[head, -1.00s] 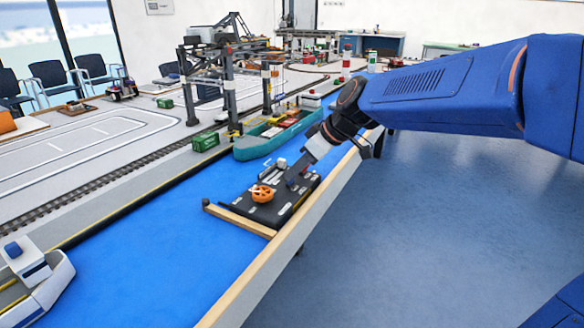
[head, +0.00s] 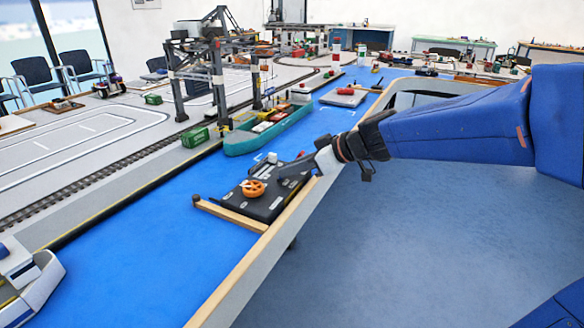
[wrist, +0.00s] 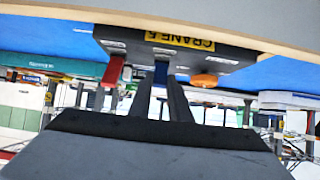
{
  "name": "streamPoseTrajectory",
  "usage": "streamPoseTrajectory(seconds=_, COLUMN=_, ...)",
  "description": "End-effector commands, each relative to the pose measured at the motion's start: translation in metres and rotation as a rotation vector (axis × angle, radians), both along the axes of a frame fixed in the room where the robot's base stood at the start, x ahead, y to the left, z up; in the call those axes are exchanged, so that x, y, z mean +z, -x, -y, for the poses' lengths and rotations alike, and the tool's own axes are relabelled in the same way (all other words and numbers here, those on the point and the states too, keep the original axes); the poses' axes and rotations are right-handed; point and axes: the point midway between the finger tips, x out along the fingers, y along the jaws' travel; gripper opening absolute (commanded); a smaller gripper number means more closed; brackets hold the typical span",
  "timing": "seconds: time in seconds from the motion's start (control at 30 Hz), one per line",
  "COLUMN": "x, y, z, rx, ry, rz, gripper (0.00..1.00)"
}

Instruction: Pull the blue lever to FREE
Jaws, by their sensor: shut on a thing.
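The control panel (head: 262,205) is a dark board at the edge of the blue water surface, with an orange handwheel (head: 253,188) on its near end. My gripper (head: 284,172) reaches over the panel's right side from the right. In the wrist view, which is upside down, my gripper (wrist: 160,80) is shut on the blue lever (wrist: 160,73), which shows as a narrow strip between the fingers. A red lever (wrist: 115,70) stands to the left of it, and the orange wheel (wrist: 205,80) to the right. A yellow label reads CRANE 5. No FREE marking is legible.
A wooden ledge (head: 232,217) borders the panel's near side. A teal ship (head: 268,131) lies behind the panel, below a grey gantry crane (head: 216,85). A green container (head: 195,137) stands on the quay. Open floor (head: 400,240) lies to the right.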

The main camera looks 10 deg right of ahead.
Motion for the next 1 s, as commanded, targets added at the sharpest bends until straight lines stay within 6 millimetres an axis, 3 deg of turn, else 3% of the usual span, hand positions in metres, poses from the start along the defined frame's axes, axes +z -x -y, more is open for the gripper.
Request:
streamPoseTrajectory(seconds=0.27, x=0.000, y=0.000, z=0.000, rx=-0.001, ry=0.001, rz=-0.001, gripper=0.00)
streamPoseTrajectory(seconds=0.3, x=0.000, y=0.000, z=0.000, rx=-0.001, ry=0.001, rz=-0.001, gripper=0.22)
streamPoseTrajectory(seconds=0.37, x=0.000, y=0.000, z=0.000, rx=-0.001, ry=0.001, rz=-0.001, gripper=0.36)
streamPoseTrajectory(seconds=0.77, x=0.002, y=0.002, z=0.003, rx=0.000, ry=0.000, rz=0.000, gripper=0.36)
streamPoseTrajectory(seconds=1.0, x=0.019, y=0.017, z=0.023, rx=-0.003, ry=0.001, rz=0.002, gripper=0.36)
